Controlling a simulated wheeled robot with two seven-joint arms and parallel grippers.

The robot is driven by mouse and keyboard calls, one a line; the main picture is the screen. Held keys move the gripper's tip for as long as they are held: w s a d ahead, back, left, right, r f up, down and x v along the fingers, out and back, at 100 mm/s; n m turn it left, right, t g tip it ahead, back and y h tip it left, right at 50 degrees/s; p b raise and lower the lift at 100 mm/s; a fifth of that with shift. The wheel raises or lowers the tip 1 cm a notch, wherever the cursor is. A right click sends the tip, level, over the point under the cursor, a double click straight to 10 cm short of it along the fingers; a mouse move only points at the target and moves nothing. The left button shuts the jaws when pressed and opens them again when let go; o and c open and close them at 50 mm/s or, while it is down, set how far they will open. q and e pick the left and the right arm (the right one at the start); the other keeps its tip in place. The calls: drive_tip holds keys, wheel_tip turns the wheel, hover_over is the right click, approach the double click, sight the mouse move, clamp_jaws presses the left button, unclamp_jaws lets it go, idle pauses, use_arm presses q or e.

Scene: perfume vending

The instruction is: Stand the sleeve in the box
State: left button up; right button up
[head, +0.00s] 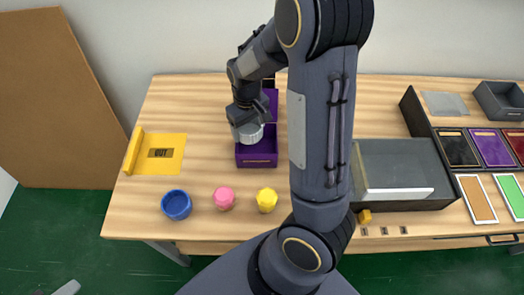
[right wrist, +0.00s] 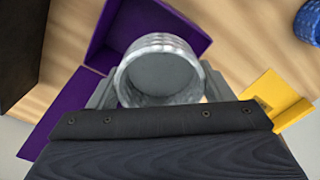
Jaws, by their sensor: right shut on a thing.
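The sleeve (head: 248,133) is a short, silver-grey ribbed cylinder. It also shows in the right wrist view (right wrist: 160,72), its round end facing the camera. My right gripper (head: 246,117) is shut on it. The open purple box (head: 257,160) stands at the middle of the table, and the sleeve overlaps its left part in the head view. Purple walls of the box (right wrist: 178,25) show behind the sleeve in the wrist view. I cannot tell whether the sleeve is above the box or partly inside it. The box's floor is mostly hidden. My left gripper is not in view.
A yellow OUT tray (head: 172,165) lies at left. A blue ring-shaped cup (head: 176,205), a pink cap (head: 224,198) and a yellow cap (head: 267,200) stand in front. A dark, glass-topped case (head: 400,165) and coloured panels (head: 493,148) lie at right.

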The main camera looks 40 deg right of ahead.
sight(257, 152)
drive_tip(key=shift+s+d+f, duration=0.35)
drive_tip(key=shift+d+f, duration=0.2)
drive_tip(key=shift+f, duration=0.05)
drive_tip(key=shift+s+d+f, duration=0.35)
drive_tip(key=shift+d+f, duration=0.15)
drive_tip(key=shift+f, duration=0.05)
wheel_tip(257, 152, down, 3)
drive_tip(key=shift+w+a+r, duration=0.1)
drive_tip(key=shift+w, duration=0.05)
drive_tip(key=shift+f, duration=2.65)
drive_tip(key=shift+f, duration=0.25)
drive_tip(key=o, duration=0.9)
drive_tip(key=shift+r, duration=0.1)
drive_tip(key=shift+o, duration=0.2)
drive_tip(key=shift+r, duration=0.15)
